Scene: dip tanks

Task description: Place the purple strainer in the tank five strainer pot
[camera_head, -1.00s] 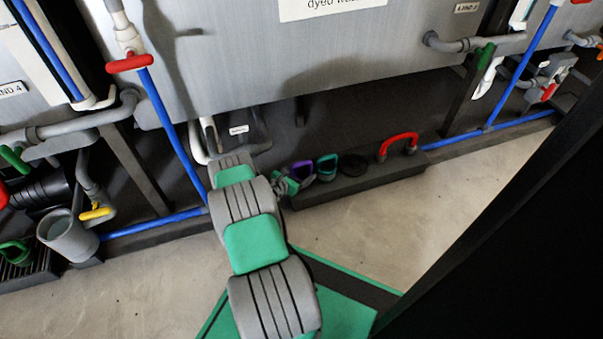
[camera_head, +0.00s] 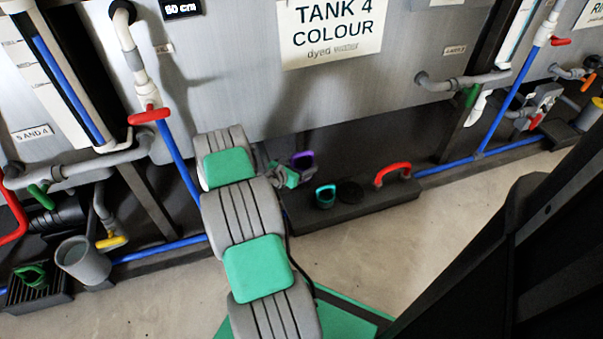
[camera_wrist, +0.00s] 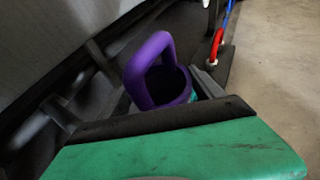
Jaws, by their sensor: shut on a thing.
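The purple strainer (camera_head: 303,160) has a tall loop handle and is held just above the left part of a dark ledge. In the wrist view the purple strainer (camera_wrist: 147,80) is upright in front of my jaws, with its round dark opening facing up. My gripper (camera_head: 290,175) is shut on it; the exact contact is partly hidden by the green gripper body. I cannot read a label on this pot.
The dark ledge (camera_head: 365,206) carries a teal strainer (camera_head: 325,196), a black disc (camera_head: 350,191) and a red handle (camera_head: 393,173). A green item (camera_head: 33,276) sits on a black rack at far left. Blue pipes and a red-handled valve (camera_head: 149,116) line the tank. Floor in front is clear.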

